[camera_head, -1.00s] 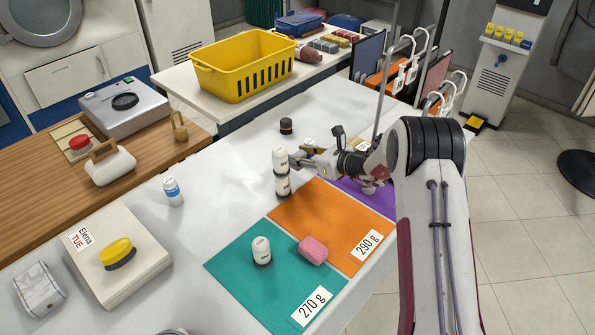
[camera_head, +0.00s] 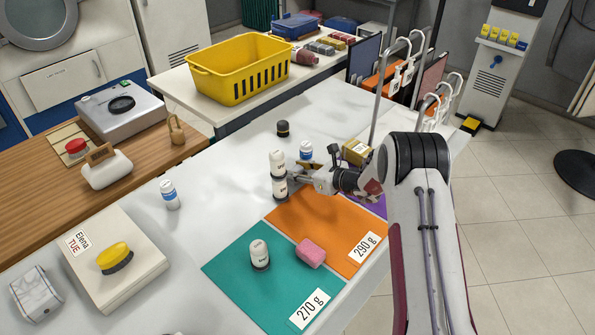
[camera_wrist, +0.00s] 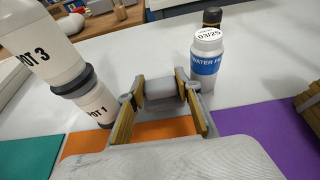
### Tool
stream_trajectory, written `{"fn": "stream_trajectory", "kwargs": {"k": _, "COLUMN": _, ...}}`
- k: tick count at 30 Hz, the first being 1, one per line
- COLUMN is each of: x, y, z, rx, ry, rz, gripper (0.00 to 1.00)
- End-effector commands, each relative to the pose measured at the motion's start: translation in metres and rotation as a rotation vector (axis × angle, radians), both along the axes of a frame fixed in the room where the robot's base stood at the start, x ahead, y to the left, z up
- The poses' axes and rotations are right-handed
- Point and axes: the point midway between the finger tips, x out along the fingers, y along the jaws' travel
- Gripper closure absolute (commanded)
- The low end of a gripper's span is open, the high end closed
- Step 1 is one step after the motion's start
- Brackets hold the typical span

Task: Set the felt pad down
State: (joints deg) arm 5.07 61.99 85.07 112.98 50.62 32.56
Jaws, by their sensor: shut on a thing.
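My gripper (camera_head: 293,181) is low over the far part of the orange mat (camera_head: 290,220), beside two stacked white bottles. In the wrist view, its two fingers (camera_wrist: 165,100) stand either side of a small pale grey piece (camera_wrist: 162,88), which I take to be the felt pad. The fingers are shut on it. In the head view the pad is too small and covered to make out. I cannot tell whether it touches the surface below.
The upper bottle (camera_wrist: 42,45) stands on the lower bottle (camera_wrist: 97,103), close to the left finger. A blue-labelled bottle (camera_wrist: 206,62) stands just beyond. A purple mat (camera_wrist: 275,140) lies right. A pink sponge (camera_head: 311,253) and a bottle (camera_head: 260,255) sit nearer.

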Motion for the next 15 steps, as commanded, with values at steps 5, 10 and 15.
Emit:
{"fn": "stream_trajectory", "kwargs": {"k": 5, "x": 0.0002, "y": 0.0001, "z": -0.0043, "rx": -0.001, "ry": -0.002, "rz": 0.001, "gripper": 0.86}}
{"fn": "stream_trajectory", "kwargs": {"k": 10, "x": 0.0001, "y": 0.0, "z": -0.0041, "rx": 0.0, "ry": -0.001, "rz": 0.0, "gripper": 0.86}}
{"fn": "stream_trajectory", "kwargs": {"k": 15, "x": 0.0, "y": 0.0, "z": -0.0069, "rx": -0.001, "ry": -0.001, "rz": 0.0, "gripper": 0.86}}
